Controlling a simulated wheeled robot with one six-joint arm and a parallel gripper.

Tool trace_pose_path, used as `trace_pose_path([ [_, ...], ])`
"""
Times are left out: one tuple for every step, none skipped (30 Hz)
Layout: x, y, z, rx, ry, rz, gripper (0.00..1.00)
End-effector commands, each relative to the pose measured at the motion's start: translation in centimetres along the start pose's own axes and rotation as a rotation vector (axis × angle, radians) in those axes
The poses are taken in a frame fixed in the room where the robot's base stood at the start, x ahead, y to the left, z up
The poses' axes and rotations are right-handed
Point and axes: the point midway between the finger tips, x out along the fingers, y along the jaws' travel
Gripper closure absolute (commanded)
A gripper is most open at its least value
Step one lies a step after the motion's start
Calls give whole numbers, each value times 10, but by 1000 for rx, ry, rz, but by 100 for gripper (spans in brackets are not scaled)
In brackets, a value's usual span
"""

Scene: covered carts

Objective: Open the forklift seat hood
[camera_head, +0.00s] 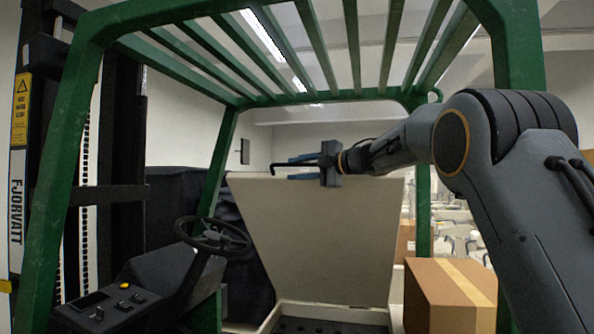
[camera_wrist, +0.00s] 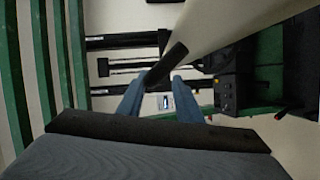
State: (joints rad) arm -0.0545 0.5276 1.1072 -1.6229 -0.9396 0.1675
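The forklift seat hood (camera_head: 315,235) is a large beige panel, standing steeply raised above an open compartment (camera_head: 320,327) with a dark floor. My gripper (camera_head: 292,167) is at the hood's top edge. A thin black bar-like handle (camera_head: 280,164) shows there between the blue fingers. In the wrist view the two blue fingers (camera_wrist: 160,80) stand apart. The dark bar end (camera_wrist: 168,64) crosses at their tips, beside the beige panel (camera_wrist: 235,25). Firm contact with the bar is not visible.
The green overhead guard (camera_head: 225,170) surrounds the cab. A steering wheel (camera_head: 214,237) and a control console (camera_head: 110,302) stand at the left. A cardboard box (camera_head: 450,297) is at the lower right. The mast (camera_head: 115,140) is at the far left.

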Motion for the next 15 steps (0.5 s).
trace_pose_path([
  [0, -1, 0, 0, 1, -2, 71],
  [0, -1, 0, 0, 1, -2, 71],
  [0, -1, 0, 0, 1, -2, 71],
  [0, -1, 0, 0, 1, -2, 71],
  [0, -1, 0, 0, 1, -2, 71],
  [0, -1, 0, 0, 1, -2, 71],
  [0, -1, 0, 0, 1, -1, 71],
  [0, -1, 0, 0, 1, -1, 71],
  [0, -1, 0, 0, 1, -1, 71],
  [-1, -1, 0, 0, 1, -1, 71],
  [-2, -1, 0, 0, 1, -1, 71],
  [-4, -1, 0, 0, 1, -1, 71],
  [-7, -1, 0, 0, 1, -1, 71],
  [-10, -1, 1, 0, 0, -1, 71],
  [-15, -2, 1, -1, -1, 0, 71],
])
